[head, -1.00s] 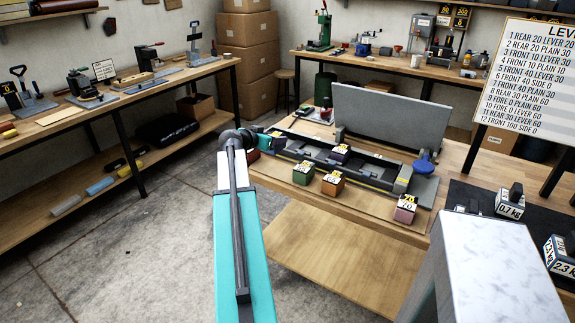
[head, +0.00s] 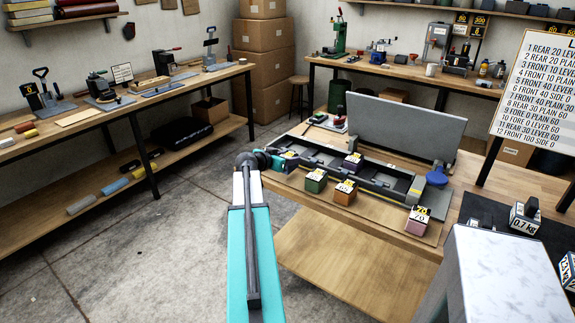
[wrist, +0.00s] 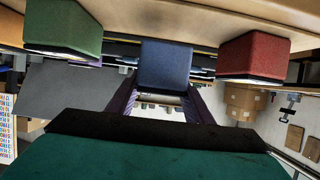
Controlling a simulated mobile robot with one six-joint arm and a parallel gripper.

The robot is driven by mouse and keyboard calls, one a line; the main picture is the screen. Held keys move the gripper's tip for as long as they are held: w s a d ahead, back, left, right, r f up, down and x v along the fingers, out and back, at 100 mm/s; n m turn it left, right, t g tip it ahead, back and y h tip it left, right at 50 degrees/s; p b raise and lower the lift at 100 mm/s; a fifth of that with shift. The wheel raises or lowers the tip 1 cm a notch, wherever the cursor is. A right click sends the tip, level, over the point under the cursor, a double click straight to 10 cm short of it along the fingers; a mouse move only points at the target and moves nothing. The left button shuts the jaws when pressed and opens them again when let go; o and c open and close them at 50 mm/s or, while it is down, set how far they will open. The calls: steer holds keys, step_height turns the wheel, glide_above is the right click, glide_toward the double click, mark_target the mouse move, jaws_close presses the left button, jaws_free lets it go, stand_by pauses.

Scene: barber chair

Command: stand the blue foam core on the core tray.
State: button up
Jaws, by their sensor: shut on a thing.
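The blue foam core (wrist: 165,66), a squarish block, sits between my gripper's (wrist: 166,100) two dark purple fingers in the wrist view. My gripper (head: 277,160) is shut on it. In the head view the arm partly covers the core, whose tagged top (head: 290,155) shows at the left end of the row of blocks. A tan board (head: 380,208) under the front blocks may be the core tray; I cannot tell for sure. I cannot tell whether the core touches it.
A green block (wrist: 62,32) and a red block (wrist: 254,55) flank the core closely. Orange (head: 345,191) and pink (head: 417,220) blocks stand farther right. A long dark frame (head: 385,180) with an upright grey panel (head: 405,125) lies behind. Open floor (head: 190,255) is at left.

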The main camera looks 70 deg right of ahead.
steer(key=shift+f+p, duration=0.3)
steer(key=shift+f, duration=1.2)
steer(key=shift+f, duration=0.1)
steer(key=o, duration=1.1)
steer(key=shift+r, duration=0.2)
steer(key=shift+w+a+r+b, duration=0.15)
steer(key=shift+a+b, duration=0.15)
steer(key=shift+a, duration=0.3)
steer(key=b+v, duration=0.3)
steer(key=v, duration=0.7)
steer(key=shift+w+a+r, duration=0.1)
steer(key=shift+a, duration=0.25)
